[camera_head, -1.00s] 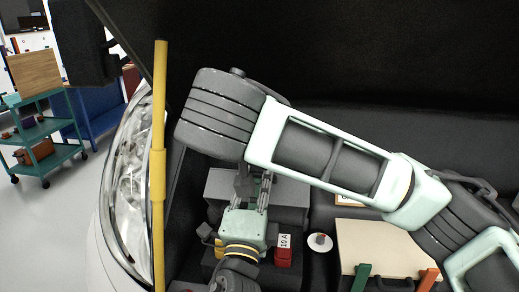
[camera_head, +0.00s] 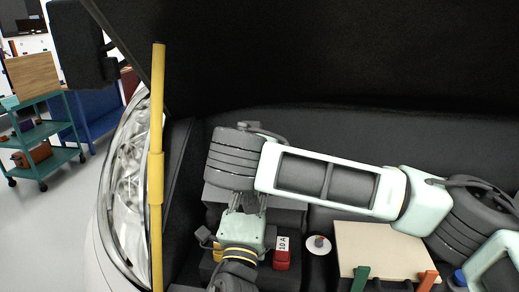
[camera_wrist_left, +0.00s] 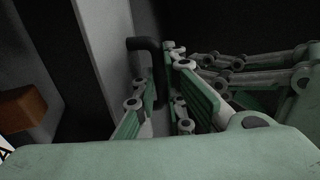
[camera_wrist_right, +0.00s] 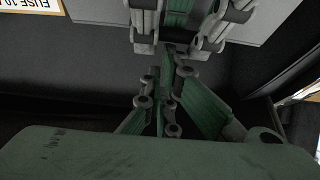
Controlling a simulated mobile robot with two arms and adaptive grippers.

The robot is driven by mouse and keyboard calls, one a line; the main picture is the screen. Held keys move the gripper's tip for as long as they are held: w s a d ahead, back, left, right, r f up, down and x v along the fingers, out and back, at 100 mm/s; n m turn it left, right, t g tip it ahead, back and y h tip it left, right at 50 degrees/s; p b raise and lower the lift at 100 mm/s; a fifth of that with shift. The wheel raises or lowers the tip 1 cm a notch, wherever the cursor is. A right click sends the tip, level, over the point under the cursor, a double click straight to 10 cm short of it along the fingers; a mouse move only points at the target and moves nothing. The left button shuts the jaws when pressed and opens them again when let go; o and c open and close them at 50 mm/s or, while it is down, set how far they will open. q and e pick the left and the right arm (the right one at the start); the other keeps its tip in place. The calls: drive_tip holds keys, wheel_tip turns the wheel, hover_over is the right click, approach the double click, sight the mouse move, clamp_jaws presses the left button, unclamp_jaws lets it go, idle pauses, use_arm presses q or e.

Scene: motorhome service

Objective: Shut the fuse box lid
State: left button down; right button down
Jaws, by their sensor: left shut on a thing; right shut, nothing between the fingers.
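The grey fuse box lid (camera_head: 289,218) shows behind the fuses in the head view, partly hidden by my arms. Its grey panel fills part of the left wrist view (camera_wrist_left: 106,50); I cannot tell its exact angle. A dark hooked handle (camera_wrist_left: 146,44) stands at the panel. My left gripper (camera_head: 246,200) is shut on this handle, with the fingers pointing away from the head camera. My right gripper (camera_wrist_right: 168,75) is shut and empty, close to the left gripper's fingers. It is hidden under its own arm in the head view. A red 10 A fuse (camera_head: 282,258) sits in front of the lid.
A yellow piece (camera_head: 217,252) is left of my left gripper. A yellow prop rod (camera_head: 156,180) stands at the left beside the headlight (camera_head: 128,185). My right arm crosses above the bay.

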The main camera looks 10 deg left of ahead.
use_arm(q)
drive_tip(key=shift+f, duration=0.1)
use_arm(e)
drive_tip(key=shift+s+f, duration=0.25)
drive_tip(key=shift+s, duration=0.6)
use_arm(q)
drive_tip(key=c, duration=2.1)
unclamp_jaws()
use_arm(e)
drive_tip(key=shift+w, duration=0.15)
